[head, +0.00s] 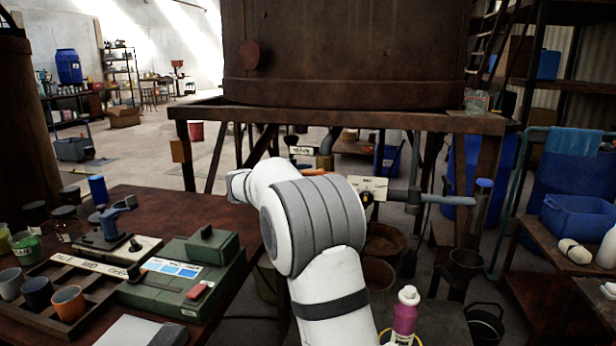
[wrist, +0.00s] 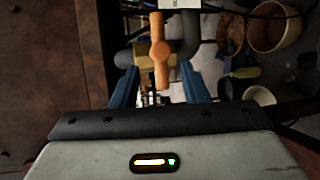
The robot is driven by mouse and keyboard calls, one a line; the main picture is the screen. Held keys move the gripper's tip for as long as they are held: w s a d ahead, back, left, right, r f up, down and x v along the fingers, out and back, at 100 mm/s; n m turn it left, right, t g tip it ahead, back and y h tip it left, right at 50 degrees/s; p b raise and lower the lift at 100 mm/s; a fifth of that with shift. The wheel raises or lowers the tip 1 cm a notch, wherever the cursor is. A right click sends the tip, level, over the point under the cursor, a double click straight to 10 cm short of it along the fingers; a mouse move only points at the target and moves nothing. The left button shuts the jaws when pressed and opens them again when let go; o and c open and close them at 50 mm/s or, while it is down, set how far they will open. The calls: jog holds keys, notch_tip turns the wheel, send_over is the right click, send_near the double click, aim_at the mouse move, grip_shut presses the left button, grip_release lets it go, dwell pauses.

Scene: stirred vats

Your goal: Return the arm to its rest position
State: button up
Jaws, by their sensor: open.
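My white and grey arm (head: 315,225) reaches forward from the bottom middle of the head view, bent at a ribbed grey joint, over the gap right of the bench. My gripper is hidden behind the arm there. In the wrist view my gripper (wrist: 160,78) has two blue fingers spread apart, with nothing held between them. An orange valve handle (wrist: 160,52) on a brass fitting and grey pipe appears between and beyond the fingertips. I cannot tell how far off it is. The handle also shows just past the arm in the head view (head: 313,172).
A rusty vat (head: 350,50) stands on a timber frame (head: 350,120) ahead. The bench (head: 140,205) at left carries a green device (head: 190,272) and a tray of cups (head: 85,318). A purple bottle (head: 405,318) stands close right of my arm. Buckets and a blue tub (head: 578,215) are farther right.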

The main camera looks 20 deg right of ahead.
dwell(0.3)
jog(key=s+a+r+m+g+y+p, duration=0.1)
jog(key=s+a+y+p, duration=0.3)
jog(key=s, duration=1)
jog(key=s+a+r+m+g+y+p, duration=0.2)
jog(key=s+a+r+m+y+p, duration=0.1)
jog(key=s+p, duration=0.8)
jog(key=s+a+r+m+g+y+p, duration=0.2)
jog(key=s+a+y+p, duration=0.4)
jog(key=s, duration=1.2)
jog(key=shift+a+r+m+y+p, duration=0.35)
jog(key=shift+a+r+p, duration=0.35)
jog(key=shift+p, duration=0.5)
